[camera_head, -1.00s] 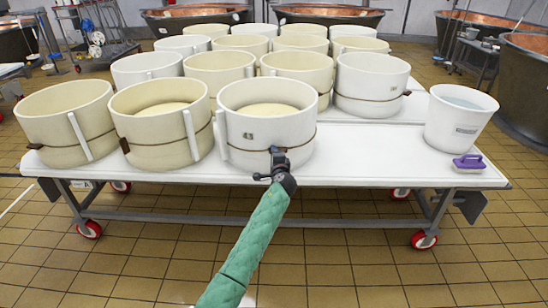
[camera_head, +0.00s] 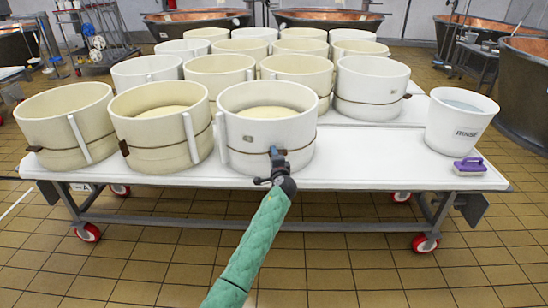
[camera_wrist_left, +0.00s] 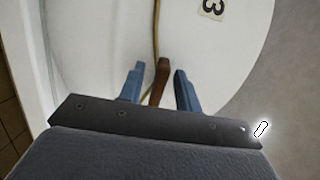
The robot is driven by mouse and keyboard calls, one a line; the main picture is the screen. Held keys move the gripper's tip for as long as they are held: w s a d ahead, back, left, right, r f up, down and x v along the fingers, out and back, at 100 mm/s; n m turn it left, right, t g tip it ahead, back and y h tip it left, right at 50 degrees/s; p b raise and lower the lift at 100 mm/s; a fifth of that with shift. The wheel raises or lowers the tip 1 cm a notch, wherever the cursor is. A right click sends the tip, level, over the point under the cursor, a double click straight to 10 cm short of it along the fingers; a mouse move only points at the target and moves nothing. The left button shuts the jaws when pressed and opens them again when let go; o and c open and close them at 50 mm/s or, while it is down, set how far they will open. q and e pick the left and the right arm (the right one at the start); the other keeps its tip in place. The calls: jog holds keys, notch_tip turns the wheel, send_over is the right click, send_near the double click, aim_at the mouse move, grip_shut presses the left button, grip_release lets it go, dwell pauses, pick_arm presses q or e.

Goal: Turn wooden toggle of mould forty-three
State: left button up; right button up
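Mould forty-three (camera_head: 240,120) is the white round mould at the front of the table, with pale content inside. Its small number plate (camera_head: 249,139) is blurred in the head view; the left wrist view shows a plate with a 3 (camera_wrist_left: 213,8). A brown cord runs around the mould. My left gripper (camera_head: 277,151) is at its front wall, by the cord. In the left wrist view the wooden toggle (camera_wrist_left: 159,82) stands between the two blue fingertips of my left gripper (camera_wrist_left: 159,88), with narrow gaps seen on both sides. My right gripper is out of view.
Two cream moulds (camera_head: 160,128) (camera_head: 65,125) stand to the left on the white table (camera_head: 370,170), and several more stand behind. A white rinse bucket (camera_head: 458,122) and a purple brush (camera_head: 470,165) are at the right. The table between mould forty-three and the bucket is clear.

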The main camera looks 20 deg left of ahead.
pick_arm(q)
jog(key=v, duration=0.7)
jog(key=shift+s+d, duration=0.2)
jog(key=shift+s, duration=0.15)
